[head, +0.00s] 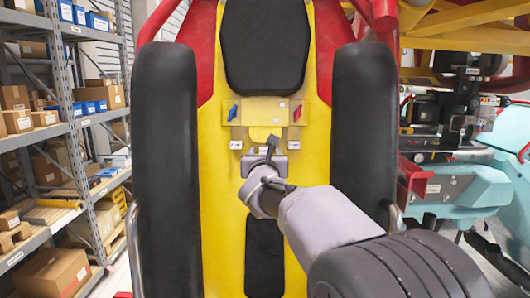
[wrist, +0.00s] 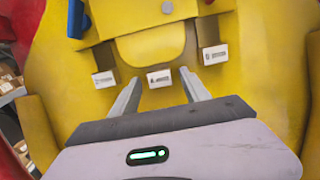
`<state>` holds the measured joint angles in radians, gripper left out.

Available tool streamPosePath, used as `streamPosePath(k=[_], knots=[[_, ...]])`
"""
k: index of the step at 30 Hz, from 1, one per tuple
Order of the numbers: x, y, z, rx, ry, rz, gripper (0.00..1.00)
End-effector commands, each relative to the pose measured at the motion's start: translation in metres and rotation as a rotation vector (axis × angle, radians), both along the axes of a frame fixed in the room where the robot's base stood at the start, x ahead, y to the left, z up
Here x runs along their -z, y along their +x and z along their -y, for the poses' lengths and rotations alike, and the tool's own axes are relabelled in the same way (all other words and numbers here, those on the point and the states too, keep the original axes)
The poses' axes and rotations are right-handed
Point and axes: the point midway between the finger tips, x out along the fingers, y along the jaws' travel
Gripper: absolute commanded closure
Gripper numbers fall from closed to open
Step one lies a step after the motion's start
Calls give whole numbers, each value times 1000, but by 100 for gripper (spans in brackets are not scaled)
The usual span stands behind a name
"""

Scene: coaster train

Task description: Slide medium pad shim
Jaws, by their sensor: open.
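Three small white labels sit in a row on the yellow panel below the seat pad; their print is too small to read. In the wrist view they are the left label (wrist: 104,80), the middle label (wrist: 159,78) and the right label (wrist: 215,54). Brownish blocks show above the outer two, and a rounded yellow tab (wrist: 150,45) above the middle one. I cannot tell which part is the medium pad shim. My gripper (wrist: 162,90) is open and empty, its fingers either side of and below the middle label. In the head view my gripper (head: 266,153) partly covers this area.
A blue piece (head: 232,113) and a red piece (head: 297,113) flank the panel above. Tall black side pads (head: 167,150) stand left and right. Shelves with boxes (head: 60,150) are at left; turquoise machinery (head: 450,185) is at right.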

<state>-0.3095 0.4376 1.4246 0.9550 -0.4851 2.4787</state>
Motion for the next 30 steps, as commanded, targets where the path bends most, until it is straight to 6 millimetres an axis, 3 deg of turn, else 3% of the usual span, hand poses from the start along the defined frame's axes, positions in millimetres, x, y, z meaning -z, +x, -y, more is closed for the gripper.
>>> streamPosePath(k=[3, 11, 30], knots=[[0, 0, 0, 0, 0, 0, 47], [0, -1, 0, 0, 0, 0, 98], [0, -1, 0, 0, -1, 0, 100]])
